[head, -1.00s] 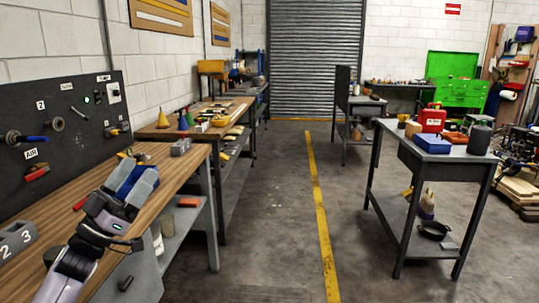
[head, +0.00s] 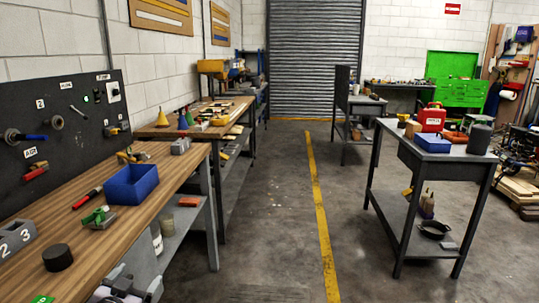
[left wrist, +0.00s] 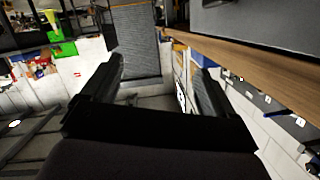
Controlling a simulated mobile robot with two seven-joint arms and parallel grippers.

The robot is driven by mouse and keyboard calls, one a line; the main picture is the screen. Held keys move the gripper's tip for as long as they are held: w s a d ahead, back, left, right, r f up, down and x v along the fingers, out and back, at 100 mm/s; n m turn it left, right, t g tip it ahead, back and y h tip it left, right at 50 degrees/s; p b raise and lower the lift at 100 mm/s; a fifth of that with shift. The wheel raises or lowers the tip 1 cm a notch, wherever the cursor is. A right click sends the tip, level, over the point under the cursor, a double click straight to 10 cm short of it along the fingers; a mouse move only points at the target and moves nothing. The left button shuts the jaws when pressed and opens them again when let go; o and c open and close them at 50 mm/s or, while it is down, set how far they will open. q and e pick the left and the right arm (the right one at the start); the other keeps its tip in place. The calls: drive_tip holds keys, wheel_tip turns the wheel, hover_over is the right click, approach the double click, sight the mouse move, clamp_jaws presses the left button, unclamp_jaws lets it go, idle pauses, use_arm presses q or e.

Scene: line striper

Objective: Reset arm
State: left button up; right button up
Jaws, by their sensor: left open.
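My left gripper shows in the left wrist view (left wrist: 161,67), its two dark fingers spread apart with nothing between them. In the head view only grey and black parts of my left arm (head: 122,291) show at the bottom edge, low beside the front edge of the wooden workbench (head: 95,237). The gripper is clear of the things on the bench top. My right gripper is in neither view.
A grey table (head: 450,153) stands at right. The floor between is clear.

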use_arm(q)
drive_tip(key=s+d+f+g, duration=0.1)
drive_tip(key=s+d+f, duration=0.2)
drive_tip(key=s, duration=0.7)
drive_tip(key=s+d+f+g+h, duration=0.1)
drive_tip(key=s+d+f, duration=0.3)
drive_tip(key=s+f, duration=0.4)
drive_tip(key=s+d+f+n+g+h+b, duration=0.1)
drive_tip(key=s+d+f+g, duration=0.2)
drive_tip(key=s, duration=0.9)
wheel_tip(320, 180, down, 3)
drive_tip(key=shift+d+f, duration=0.1)
drive_tip(key=shift+d, duration=0.4)
